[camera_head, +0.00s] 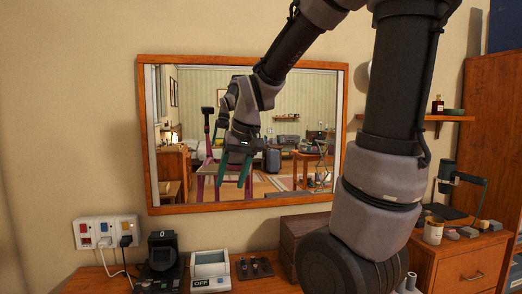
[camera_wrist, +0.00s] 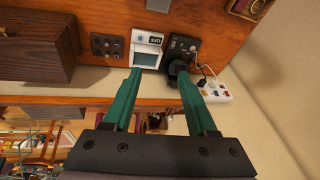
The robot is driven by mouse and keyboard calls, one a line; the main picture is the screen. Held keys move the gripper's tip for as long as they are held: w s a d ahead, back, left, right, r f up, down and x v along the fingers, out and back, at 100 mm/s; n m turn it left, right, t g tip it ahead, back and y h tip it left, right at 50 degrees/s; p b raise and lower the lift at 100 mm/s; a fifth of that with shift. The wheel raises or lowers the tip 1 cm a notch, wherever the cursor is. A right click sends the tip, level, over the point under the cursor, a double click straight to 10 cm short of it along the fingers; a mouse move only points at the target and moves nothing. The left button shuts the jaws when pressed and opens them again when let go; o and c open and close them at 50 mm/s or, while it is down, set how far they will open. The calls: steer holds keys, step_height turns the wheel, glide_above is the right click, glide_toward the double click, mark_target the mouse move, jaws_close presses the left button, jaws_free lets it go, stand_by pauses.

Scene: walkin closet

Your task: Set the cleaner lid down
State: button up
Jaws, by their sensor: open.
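A small white box marked OFF (camera_head: 209,284), likely the cleaner, stands on the wooden dresser top below the mirror. A grey-green panel shows on its top. It also shows in the wrist view (camera_wrist: 147,49), just beyond my fingertips. I cannot tell whether the panel is its lid or whether the lid is open. My gripper (camera_head: 233,176) hangs in front of the mirror, above and back from the box. In the wrist view its green fingers (camera_wrist: 158,72) are spread with nothing between them, apart from the box.
A black device (camera_head: 162,262) stands left of the box, near a wall power strip (camera_head: 107,232) with cables. A dark control panel (camera_head: 254,268) and a brown wooden box (camera_head: 292,238) are to the right. The framed mirror (camera_head: 152,190) stands close behind my gripper.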

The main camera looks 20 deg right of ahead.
steer(key=s+d+r+m+t, duration=0.3)
steer(key=s+d+r, duration=0.1)
steer(key=s+r, duration=0.4)
steer(key=shift+s+r+m+t, duration=0.3)
steer(key=shift+s, duration=0.7)
